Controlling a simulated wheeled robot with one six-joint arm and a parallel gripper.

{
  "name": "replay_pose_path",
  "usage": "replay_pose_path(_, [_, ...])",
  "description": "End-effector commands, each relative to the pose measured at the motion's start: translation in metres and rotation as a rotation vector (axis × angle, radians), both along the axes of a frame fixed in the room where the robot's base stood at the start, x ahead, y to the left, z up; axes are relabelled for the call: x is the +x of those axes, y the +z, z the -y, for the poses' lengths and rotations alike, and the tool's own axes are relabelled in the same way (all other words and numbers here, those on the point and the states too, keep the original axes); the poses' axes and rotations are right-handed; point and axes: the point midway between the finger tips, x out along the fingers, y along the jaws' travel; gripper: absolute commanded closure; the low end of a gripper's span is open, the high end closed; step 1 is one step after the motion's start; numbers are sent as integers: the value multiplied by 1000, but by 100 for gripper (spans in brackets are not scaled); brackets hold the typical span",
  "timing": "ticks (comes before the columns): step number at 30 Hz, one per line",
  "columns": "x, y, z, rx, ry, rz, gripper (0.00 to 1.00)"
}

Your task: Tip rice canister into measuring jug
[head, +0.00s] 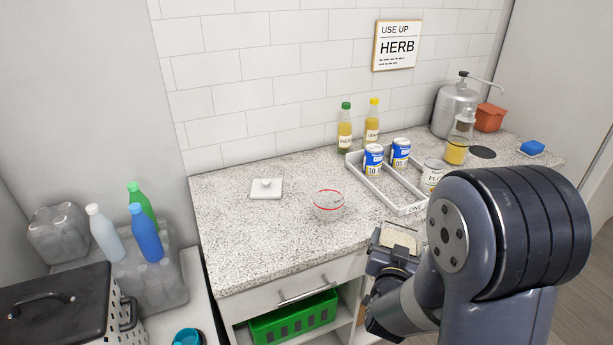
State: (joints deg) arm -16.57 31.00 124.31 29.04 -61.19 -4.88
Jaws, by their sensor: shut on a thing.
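The measuring jug (328,206), clear with a red line around it, stands upright on the speckled counter near its front edge. My gripper (391,262) is at the counter's front edge, to the right of and nearer than the jug. It is shut on the rice canister (400,239), whose squarish open top shows pale beige contents. The canister looks about upright and is apart from the jug. Its lower part is hidden by my gripper and arm. A white square lid with a knob (266,189) lies on the counter left of the jug.
A grey divided tray (405,209) holds cans right of the jug. Two bottles (344,128) stand by the wall. A jar of yellow contents (456,150) and a steel pump dispenser (455,108) are at the back right. The counter's left part (235,235) is clear.

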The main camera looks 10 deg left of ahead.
Motion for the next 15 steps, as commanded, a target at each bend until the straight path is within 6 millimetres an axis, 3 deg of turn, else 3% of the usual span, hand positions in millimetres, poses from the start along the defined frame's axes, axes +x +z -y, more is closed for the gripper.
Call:
replay_pose_path(1, [-3,12,-12,23,36,-2,44])
replay_pose_path(15, [-43,80,-125,214,370,-211,44])
